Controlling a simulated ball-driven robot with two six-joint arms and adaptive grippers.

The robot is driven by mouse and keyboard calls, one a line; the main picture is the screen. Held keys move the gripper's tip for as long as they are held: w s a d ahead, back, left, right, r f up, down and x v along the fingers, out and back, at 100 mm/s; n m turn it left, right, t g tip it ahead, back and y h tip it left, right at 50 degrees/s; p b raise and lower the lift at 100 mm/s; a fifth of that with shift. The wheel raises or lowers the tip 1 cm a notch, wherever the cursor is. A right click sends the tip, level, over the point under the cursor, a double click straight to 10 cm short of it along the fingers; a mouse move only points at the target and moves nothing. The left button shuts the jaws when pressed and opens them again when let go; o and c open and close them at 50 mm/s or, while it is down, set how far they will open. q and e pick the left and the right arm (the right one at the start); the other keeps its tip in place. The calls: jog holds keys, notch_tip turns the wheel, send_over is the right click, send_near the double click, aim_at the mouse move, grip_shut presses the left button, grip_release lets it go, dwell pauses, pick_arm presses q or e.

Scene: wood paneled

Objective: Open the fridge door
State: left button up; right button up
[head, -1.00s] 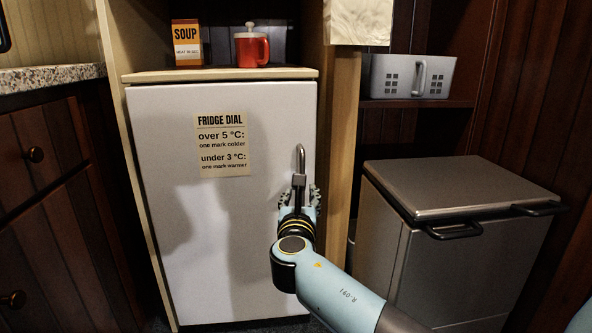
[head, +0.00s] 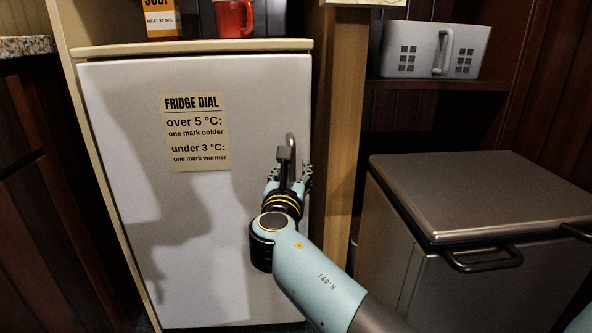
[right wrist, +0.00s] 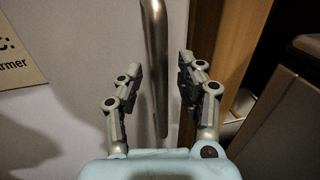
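The white fridge door (head: 130,200) fills the left and middle of the head view and looks closed. A notice headed FRIDGE DIAL (head: 197,132) is on it. The upright metal handle (head: 291,146) is near the door's right edge; it also shows in the right wrist view (right wrist: 154,45). My right gripper (head: 290,178) is at the lower part of the handle. In the right wrist view its two fingers (right wrist: 160,78) stand apart, one on each side of the handle, with gaps visible. My left gripper is in neither view.
A wooden post (head: 343,150) stands just right of the fridge. A metal bin (head: 480,195) with black handles is on the right, below a shelf with a grey basket (head: 425,52). A red mug (head: 233,17) and a soup box (head: 160,20) sit above the fridge.

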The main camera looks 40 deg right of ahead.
jog(key=shift+r, duration=0.1)
jog(key=shift+c, duration=0.2)
grip_shut()
dwell(0.5)
